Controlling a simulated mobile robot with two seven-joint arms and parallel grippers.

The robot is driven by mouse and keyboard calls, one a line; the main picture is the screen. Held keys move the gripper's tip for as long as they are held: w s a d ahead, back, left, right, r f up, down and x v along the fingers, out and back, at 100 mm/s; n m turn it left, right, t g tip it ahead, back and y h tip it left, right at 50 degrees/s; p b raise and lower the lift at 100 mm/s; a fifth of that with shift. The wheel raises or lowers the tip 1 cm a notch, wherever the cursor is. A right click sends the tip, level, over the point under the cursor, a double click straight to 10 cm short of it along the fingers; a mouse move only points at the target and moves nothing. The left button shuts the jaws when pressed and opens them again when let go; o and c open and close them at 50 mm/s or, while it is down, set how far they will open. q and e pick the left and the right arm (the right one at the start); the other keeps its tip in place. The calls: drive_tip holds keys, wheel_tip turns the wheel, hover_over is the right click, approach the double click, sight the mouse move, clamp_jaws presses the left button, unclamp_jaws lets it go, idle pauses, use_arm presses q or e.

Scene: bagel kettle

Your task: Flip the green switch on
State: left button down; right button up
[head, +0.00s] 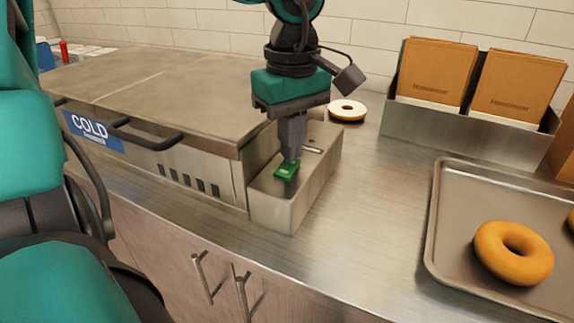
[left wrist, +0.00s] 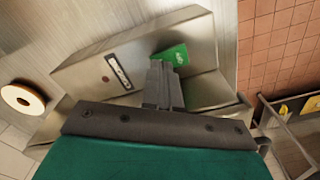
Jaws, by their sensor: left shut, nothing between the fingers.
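The green switch (head: 287,170) sits on the sloped top of a small metal box (head: 275,212) at the right end of the cold unit. My left gripper (head: 291,157) points down with its fingers together, its tips at or just above the switch. In the left wrist view, the green switch (left wrist: 172,55) shows just beyond the closed fingertips (left wrist: 160,66). I cannot tell whether the tips touch it. A slotted plate (left wrist: 118,71) lies on the same box beside the switch. My right gripper is in neither view.
The cold unit (head: 150,85) with dark handles stands left of the box. A white-topped bagel (head: 347,110) lies behind it. A tray (head: 436,225) with a bagel (head: 513,252) is at right, below a metal holder (head: 400,124) of brown packets. Counter between is clear.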

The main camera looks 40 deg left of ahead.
use_arm(q)
drive_tip(key=shift+f+b, duration=0.3)
drive_tip(key=shift+f, duration=0.25)
drive_tip(key=shift+r, duration=0.4)
wheel_tip(320, 180, up, 3)
drive_tip(key=shift+f+p, duration=0.1)
drive_tip(key=shift+p, duration=1.15)
drive_tip(key=shift+r+p, duration=1.25)
drive_tip(key=shift+r, duration=0.55)
drive_tip(key=shift+d+f, duration=0.1)
